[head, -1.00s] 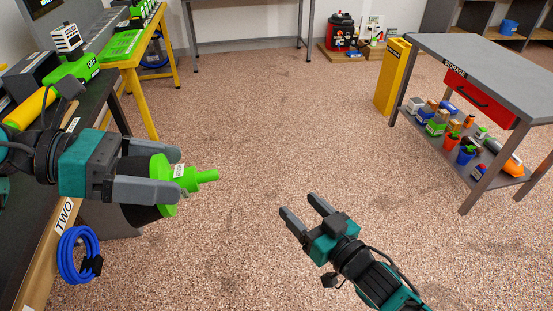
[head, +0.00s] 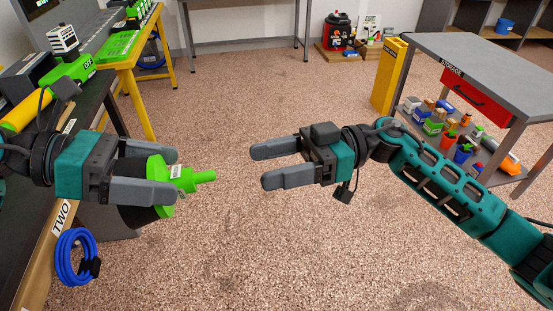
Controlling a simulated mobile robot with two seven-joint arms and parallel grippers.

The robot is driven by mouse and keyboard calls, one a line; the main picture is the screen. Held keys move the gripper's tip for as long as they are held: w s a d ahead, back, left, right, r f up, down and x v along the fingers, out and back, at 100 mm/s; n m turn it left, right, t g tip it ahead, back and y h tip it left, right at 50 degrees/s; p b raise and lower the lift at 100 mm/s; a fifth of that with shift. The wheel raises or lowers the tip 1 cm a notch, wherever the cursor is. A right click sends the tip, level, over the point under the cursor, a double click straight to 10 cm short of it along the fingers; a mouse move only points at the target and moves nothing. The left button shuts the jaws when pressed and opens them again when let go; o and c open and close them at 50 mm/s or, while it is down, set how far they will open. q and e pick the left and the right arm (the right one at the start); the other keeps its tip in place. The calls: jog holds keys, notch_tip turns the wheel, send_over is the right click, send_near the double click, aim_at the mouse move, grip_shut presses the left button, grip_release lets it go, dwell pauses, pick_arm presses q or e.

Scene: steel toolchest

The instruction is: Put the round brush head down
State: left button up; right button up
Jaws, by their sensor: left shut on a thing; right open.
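The round brush head (head: 160,187) is green with a dark bristle side and a narrow green stem pointing right. My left gripper (head: 176,175) is shut on it and holds it above the floor, beside the dark workbench. Its fingers hide part of the brush head. My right gripper (head: 257,166) is open and empty. Its fingers point left toward the stem, with a clear gap between them.
The dark workbench (head: 98,108) with label TWO is at left, with a blue coil (head: 76,257) on its side. A yellow-framed table (head: 150,115) stands behind. A grey storage table (head: 480,58) with a red drawer (head: 474,94) stands at right. The middle floor is clear.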

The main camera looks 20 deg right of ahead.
aim_at(195, 180)
jog(key=a, duration=1.1)
jog(key=shift+a, duration=0.35)
jog(key=shift+c, duration=0.5)
